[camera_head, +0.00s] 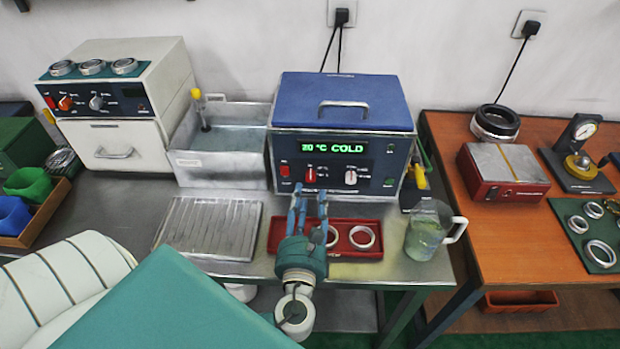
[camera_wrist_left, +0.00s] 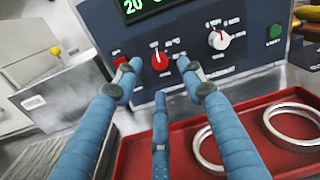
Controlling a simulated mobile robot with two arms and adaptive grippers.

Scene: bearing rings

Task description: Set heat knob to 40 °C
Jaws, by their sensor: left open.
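The blue-lidded heater unit (camera_head: 340,130) stands on the steel bench, its green display (camera_head: 335,148) reading 20 °C COLD. On its front panel are a red knob (camera_head: 310,175) and a white knob (camera_head: 350,177). I take the red one as the heat knob; its labels are too small to read. In the left wrist view the red knob (camera_wrist_left: 160,60) has its white mark near the top, and the white knob (camera_wrist_left: 218,40) is to its right. My left gripper (camera_head: 308,195) is open and empty, its fingers (camera_wrist_left: 160,78) spread just before and below the red knob, apparently not touching it. My right gripper is out of view.
A red tray (camera_head: 345,250) with metal rings lies below the gripper. A glass jug (camera_head: 425,230) stands right of it, a ribbed metal plate (camera_head: 210,228) left. A steel tank (camera_head: 225,150) adjoins the unit. A red switch (camera_wrist_left: 119,61) sits left of the red knob.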

